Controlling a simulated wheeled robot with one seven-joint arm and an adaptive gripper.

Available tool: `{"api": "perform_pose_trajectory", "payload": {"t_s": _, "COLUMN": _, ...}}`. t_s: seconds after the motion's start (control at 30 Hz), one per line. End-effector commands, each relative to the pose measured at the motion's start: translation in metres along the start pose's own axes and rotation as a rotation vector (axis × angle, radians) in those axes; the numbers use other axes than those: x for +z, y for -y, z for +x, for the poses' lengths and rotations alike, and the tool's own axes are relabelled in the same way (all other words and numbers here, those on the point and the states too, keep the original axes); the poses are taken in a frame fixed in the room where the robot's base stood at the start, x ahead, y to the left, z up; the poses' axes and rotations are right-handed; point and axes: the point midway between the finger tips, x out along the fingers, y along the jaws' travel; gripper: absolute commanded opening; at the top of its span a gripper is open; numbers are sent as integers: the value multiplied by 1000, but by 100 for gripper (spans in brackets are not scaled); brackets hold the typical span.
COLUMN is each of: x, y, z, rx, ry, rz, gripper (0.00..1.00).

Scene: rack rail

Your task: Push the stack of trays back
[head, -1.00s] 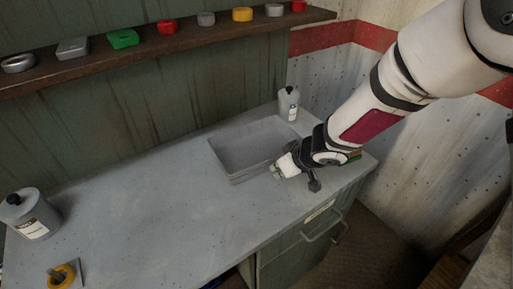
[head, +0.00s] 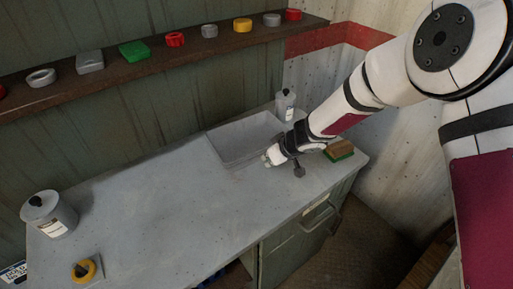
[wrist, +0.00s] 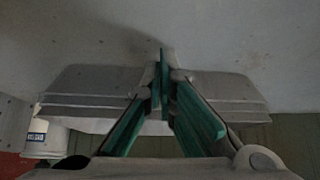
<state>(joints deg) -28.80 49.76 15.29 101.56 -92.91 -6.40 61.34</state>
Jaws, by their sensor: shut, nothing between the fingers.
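The stack of grey trays (head: 225,150) sits on the bench against the green back wall, in the head view. Its near right corner is hidden behind my arm. My gripper (head: 266,159) is shut and empty, low over the bench at the near side of the stack, toward its right end. In the wrist view, the green fingers (wrist: 162,62) are together in front of the stacked tray rims (wrist: 90,98), which spread to both sides of them. I cannot tell whether the fingers touch the trays.
A grey bottle (head: 285,104) stands close to the stack's back right. A brown and green block (head: 340,149) lies at the bench's right end. Another bottle (head: 50,213) and a yellow ring (head: 84,270) are at left. The bench middle is clear. A shelf (head: 150,66) holds several small items.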

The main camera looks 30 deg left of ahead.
Motion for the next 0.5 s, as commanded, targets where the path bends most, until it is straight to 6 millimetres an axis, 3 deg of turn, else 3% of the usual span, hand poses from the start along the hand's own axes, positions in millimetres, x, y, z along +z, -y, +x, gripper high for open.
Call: {"api": "perform_pose_trajectory", "payload": {"t_s": 0.5, "x": -28, "y": 1, "z": 19, "rx": -1, "ry": 0, "rz": -2, "gripper": 0}}
